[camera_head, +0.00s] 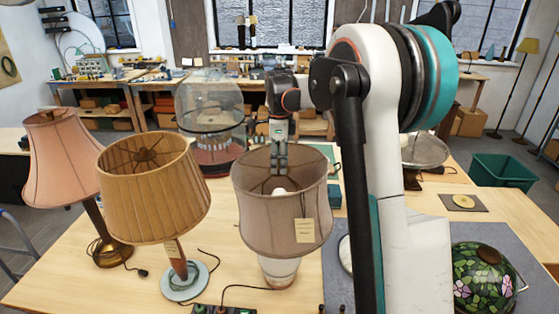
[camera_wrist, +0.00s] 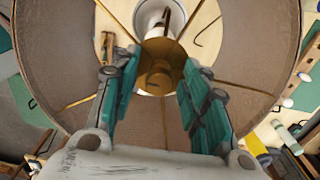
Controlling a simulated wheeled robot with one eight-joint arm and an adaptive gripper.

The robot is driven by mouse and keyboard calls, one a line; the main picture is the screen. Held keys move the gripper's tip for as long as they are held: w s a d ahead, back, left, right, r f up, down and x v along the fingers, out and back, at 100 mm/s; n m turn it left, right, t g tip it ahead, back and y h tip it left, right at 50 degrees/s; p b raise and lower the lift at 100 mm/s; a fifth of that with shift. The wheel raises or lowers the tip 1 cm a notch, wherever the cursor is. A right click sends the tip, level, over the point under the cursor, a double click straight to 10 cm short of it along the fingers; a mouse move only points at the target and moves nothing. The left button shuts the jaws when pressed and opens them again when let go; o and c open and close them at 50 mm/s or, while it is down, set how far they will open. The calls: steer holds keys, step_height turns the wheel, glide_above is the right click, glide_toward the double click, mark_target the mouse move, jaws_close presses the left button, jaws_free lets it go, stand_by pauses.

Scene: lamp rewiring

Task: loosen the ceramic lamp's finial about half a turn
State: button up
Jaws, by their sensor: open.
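The ceramic lamp (camera_head: 279,272) stands upright on the table, with a white base and a grey-brown shade (camera_head: 262,218) carrying a paper tag. In the wrist view I look down into the open top of the shade (camera_wrist: 70,45). Thin brass spokes meet at a round brass piece, the finial (camera_wrist: 158,78), in the middle. My gripper (camera_wrist: 160,66) is open, its two teal-padded fingers to the left and right of the finial, with gaps showing. In the head view my gripper (camera_head: 279,170) points down at the shade's top opening; the finial is hard to make out there.
A pleated tan lamp (camera_head: 155,190) and a pink lamp (camera_head: 62,165) stand to the left. A glass dome (camera_head: 210,105) is behind. A stained-glass shade (camera_head: 485,280) lies on a grey mat at right. A dark cord runs in front of the lamp.

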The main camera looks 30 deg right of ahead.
steer(key=shift+c, duration=0.5)
jaws_close()
